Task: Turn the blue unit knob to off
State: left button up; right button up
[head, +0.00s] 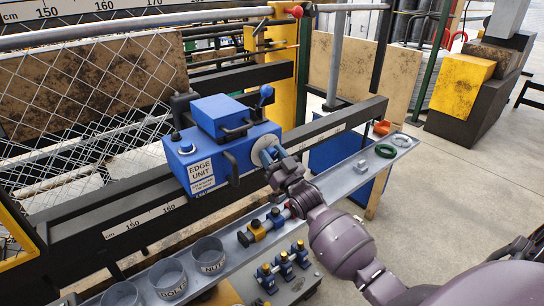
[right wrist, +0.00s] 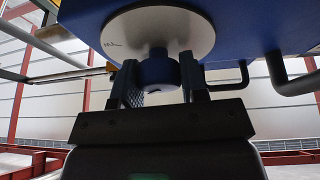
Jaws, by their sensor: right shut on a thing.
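The blue edge unit (head: 208,165) is mounted on the dark rail and carries a white label reading "EDGE UNIT". A round pale dial plate (head: 262,145) is on its right side, and the blue knob (head: 267,155) stands out from it. In the right wrist view the knob (right wrist: 157,71) sits between the two fingers below the white dial (right wrist: 158,32). My right gripper (head: 275,163) is shut on the knob; its fingers also show in the right wrist view (right wrist: 158,84). The dial markings are too small to read. My left gripper is not in view.
Black handles (right wrist: 288,75) stick out beside the dial. Chain-link mesh (head: 90,90) stands on the left.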

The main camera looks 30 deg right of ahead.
jog(key=n+y, duration=0.2)
jog(key=n, duration=0.1)
jog(key=n+y, duration=0.1)
jog(key=n, duration=0.3)
jog(key=shift+g+y, duration=0.3)
jog(key=shift+y, duration=0.1)
jog(key=n+g+y, duration=0.1)
jog(key=n+y, duration=0.1)
jog(key=n, duration=0.2)
jog(key=shift+n+g+y, duration=0.4)
jog(key=shift+n+y, duration=0.2)
jog(key=shift+n, duration=0.7)
jog(key=o, duration=0.9)
